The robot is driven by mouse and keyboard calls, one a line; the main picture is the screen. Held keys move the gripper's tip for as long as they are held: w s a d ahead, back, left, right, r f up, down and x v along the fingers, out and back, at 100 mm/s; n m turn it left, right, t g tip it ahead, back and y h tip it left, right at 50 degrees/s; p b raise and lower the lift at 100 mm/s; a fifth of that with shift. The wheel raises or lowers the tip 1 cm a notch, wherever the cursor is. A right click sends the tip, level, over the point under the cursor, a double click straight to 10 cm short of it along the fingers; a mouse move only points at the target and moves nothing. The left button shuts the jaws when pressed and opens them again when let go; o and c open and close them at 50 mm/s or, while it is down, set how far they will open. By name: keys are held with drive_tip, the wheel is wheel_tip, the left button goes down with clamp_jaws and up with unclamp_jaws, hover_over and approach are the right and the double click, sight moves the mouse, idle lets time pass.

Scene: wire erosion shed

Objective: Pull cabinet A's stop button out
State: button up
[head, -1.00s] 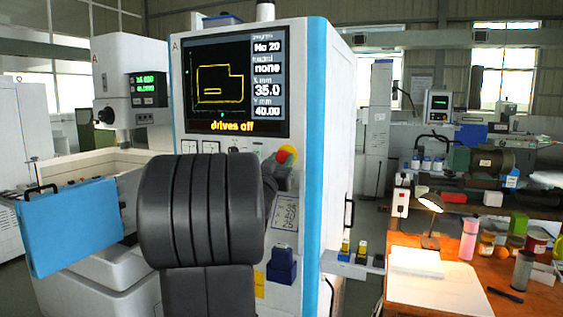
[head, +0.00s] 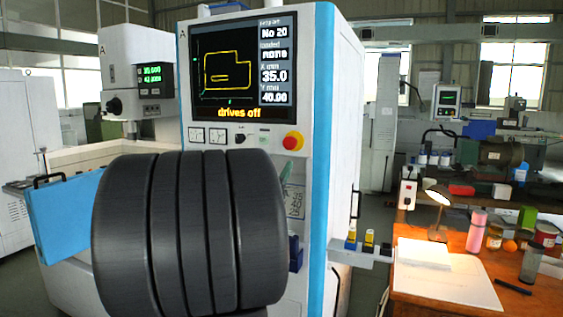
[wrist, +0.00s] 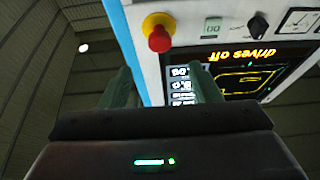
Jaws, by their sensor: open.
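Cabinet A's stop button (head: 293,141) is a red knob on a yellow base, on the white front panel below the screen's right corner. In the wrist view the button (wrist: 159,38) shows upside down, beyond the fingertips and roughly in line with the gap between them. My gripper (wrist: 160,72) is open and empty, with clear space between it and the knob. In the head view my dark arm link hides most of the gripper; a greenish finger shows just below the button. The cabinet's screen (head: 242,70) reads "drives off". I cannot tell whether the button is in or out.
Switches and gauges (head: 207,136) sit left of the button. A label card (head: 297,200) and a dark blue box (head: 295,252) are below it. A small shelf (head: 362,252) juts from the cabinet's right side. An orange-topped bench (head: 450,290) with a lamp stands at right.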

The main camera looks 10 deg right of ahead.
sight(288, 146)
drive_tip(key=v, duration=0.3)
drive_tip(key=shift+s+a+f, duration=0.1)
drive_tip(key=shift+s+f, duration=0.05)
drive_tip(key=shift+s, duration=0.1)
drive_tip(key=p+x, duration=0.3)
drive_tip(key=x, duration=1)
drive_tip(key=shift+w+r, duration=0.2)
drive_tip(key=shift+r, duration=0.05)
drive_tip(key=shift+w+d, duration=0.5)
drive_tip(key=shift+w, duration=0.15)
drive_tip(key=shift+s, duration=0.1)
